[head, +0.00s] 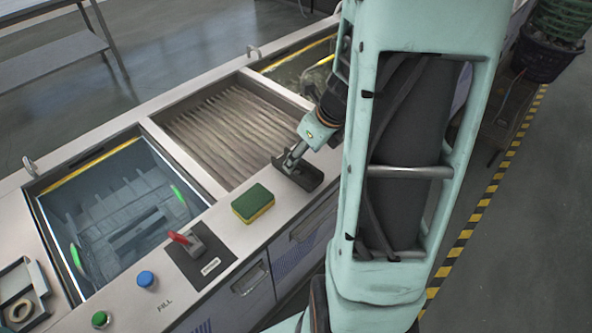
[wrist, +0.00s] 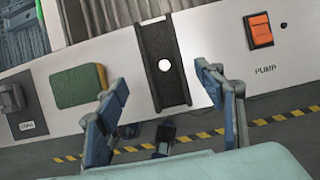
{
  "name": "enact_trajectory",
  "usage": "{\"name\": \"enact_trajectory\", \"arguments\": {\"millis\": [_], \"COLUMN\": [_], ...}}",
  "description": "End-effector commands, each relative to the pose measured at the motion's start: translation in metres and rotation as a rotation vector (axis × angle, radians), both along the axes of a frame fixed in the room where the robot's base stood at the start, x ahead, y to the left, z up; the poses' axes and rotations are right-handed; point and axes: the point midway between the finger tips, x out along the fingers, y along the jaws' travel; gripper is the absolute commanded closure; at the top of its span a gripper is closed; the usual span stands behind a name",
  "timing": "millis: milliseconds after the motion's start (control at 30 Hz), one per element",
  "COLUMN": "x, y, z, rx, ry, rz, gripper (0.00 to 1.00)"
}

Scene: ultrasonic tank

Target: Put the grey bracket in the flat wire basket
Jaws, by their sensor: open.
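The grey bracket (wrist: 162,84) is a dark channel-shaped piece with a round hole. It lies flat on the pale counter, and in the head view it shows at the front edge (head: 310,178), partly hidden by my gripper. My gripper (head: 293,160) is over it. In the wrist view my gripper (wrist: 160,88) is open, with a finger to each side of the bracket's near end and nothing held; contact cannot be told. A basket-like frame with green handles (head: 178,193) sits in the left tank under bluish liquid; its wires are hard to make out.
A green and yellow sponge (head: 253,203) lies left of the bracket. A red-handled switch (head: 180,238) and a blue button (head: 147,279) are on the counter. A ribbed middle basin (head: 230,130) separates the tanks. An orange pump switch (wrist: 259,30) is right of the bracket.

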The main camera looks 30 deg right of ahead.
Motion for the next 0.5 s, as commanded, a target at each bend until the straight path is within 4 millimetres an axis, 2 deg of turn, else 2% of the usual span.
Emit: {"name": "enact_trajectory", "arguments": {"millis": [33, 233, 400, 500], "x": [0.002, 0.006, 0.013, 0.018], "y": [0.0, 0.001, -0.001, 0.001], "z": [-0.008, -0.022, -0.049, -0.058], "rx": [0.0, -0.001, 0.001, -0.001], "ry": [0.001, 0.001, 0.002, 0.001], "rz": [0.0, 0.001, -0.001, 0.001], "gripper": [0.37, 0.37, 0.37, 0.37]}}
